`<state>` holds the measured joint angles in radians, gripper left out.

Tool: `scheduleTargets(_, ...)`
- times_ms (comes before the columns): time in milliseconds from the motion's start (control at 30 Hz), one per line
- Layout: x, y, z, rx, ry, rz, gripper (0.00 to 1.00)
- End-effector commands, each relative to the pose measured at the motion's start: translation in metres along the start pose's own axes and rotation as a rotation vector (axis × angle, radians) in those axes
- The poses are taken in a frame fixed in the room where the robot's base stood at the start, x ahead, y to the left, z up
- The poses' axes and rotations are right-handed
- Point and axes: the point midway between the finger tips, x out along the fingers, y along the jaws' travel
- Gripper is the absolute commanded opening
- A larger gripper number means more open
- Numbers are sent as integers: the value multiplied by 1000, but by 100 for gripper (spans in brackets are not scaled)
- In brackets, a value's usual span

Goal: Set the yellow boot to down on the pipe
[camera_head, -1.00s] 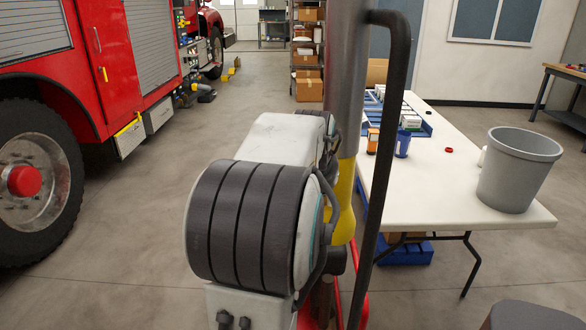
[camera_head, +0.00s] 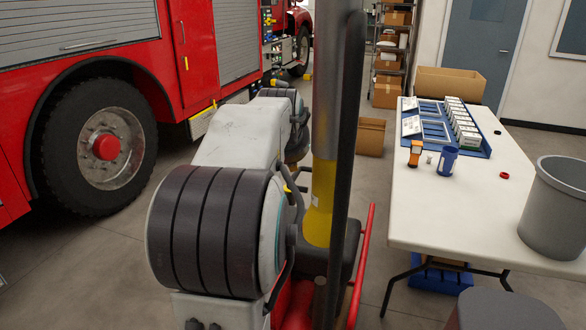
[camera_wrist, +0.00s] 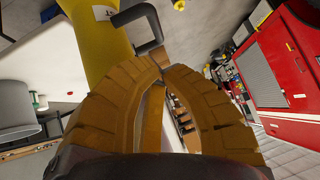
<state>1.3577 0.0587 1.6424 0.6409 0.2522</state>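The yellow boot (camera_head: 320,205) is a sleeve around the lower part of the upright grey pipe (camera_head: 325,90), just right of my arm in the head view. Its lower end is wider. In the wrist view a large yellow surface with dark lettering, apparently the boot (camera_wrist: 95,30), fills the upper left. My gripper (camera_wrist: 162,66) shows there as two ribbed orange-brown fingers arching toward each other, tips close together. The boot is beyond and left of the fingers, with no clear contact. Nothing is visibly held. My arm hides the gripper in the head view.
A dark bar (camera_head: 343,150) runs close beside the pipe. A white table (camera_head: 470,205) with a blue tray (camera_head: 483,146) and a grey bin (camera_head: 556,208) stands right. A red fire truck (camera_head: 195,55) is left. Open floor (camera_head: 70,270) lies at the lower left.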

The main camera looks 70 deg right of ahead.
Motion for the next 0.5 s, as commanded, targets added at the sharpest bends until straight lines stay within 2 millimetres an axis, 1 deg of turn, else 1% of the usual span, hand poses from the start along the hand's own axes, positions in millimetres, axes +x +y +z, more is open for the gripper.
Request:
scheduleTargets(200,0,0,-1,31,5,-2,0)
scheduleTargets(500,0,0,-1,32,5,-2,0)
